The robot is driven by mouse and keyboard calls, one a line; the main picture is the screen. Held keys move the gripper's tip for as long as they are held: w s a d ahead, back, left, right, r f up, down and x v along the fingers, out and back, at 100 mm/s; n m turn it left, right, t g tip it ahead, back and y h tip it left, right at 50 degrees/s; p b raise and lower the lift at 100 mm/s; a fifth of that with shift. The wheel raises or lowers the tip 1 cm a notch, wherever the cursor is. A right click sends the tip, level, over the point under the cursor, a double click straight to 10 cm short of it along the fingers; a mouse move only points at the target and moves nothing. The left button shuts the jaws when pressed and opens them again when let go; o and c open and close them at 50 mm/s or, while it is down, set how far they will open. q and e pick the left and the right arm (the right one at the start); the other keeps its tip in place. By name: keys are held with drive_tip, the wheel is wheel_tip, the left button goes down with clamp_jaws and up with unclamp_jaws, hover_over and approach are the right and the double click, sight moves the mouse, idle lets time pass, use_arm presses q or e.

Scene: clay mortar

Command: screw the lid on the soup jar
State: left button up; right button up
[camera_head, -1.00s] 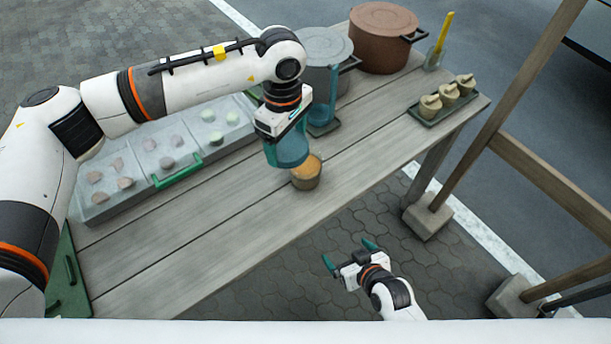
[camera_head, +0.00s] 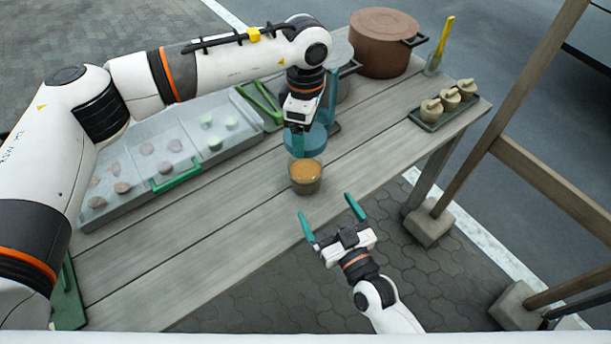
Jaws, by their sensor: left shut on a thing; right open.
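The soup jar (camera_head: 306,184) stands upright near the front edge of the table, with orange soup showing in its open top. My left gripper (camera_head: 297,148) is just behind and above the jar, pointing down. It is shut on a blue-teal rounded thing (camera_head: 316,138); I cannot tell whether this is a cup or a lid. Several beige pieces with knob-like tops (camera_head: 449,99), lids or lidded jars, sit on a green tray (camera_head: 424,122) at the right end. My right gripper (camera_head: 329,214) is open and empty, in front of the table edge below the jar.
A clear tray (camera_head: 100,212) with compartments of small pieces lies at left. A brown pot (camera_head: 383,42) stands at the back, beside a partly hidden grey pot (camera_head: 343,53). A yellow-handled utensil (camera_head: 446,35) stands at the back right. A wooden post (camera_head: 505,105) rises at right.

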sight(299, 161)
drive_tip(key=shift+w, duration=0.1)
drive_tip(key=x, duration=1.2)
drive_tip(key=shift+f, duration=0.1)
drive_tip(key=c, duration=1.5)
use_arm(q)
drive_tip(key=shift+f, duration=2.5)
drive_tip(key=shift+f, duration=0.1)
drive_tip(key=shift+f, duration=0.8)
drive_tip(key=shift+f, duration=0.55)
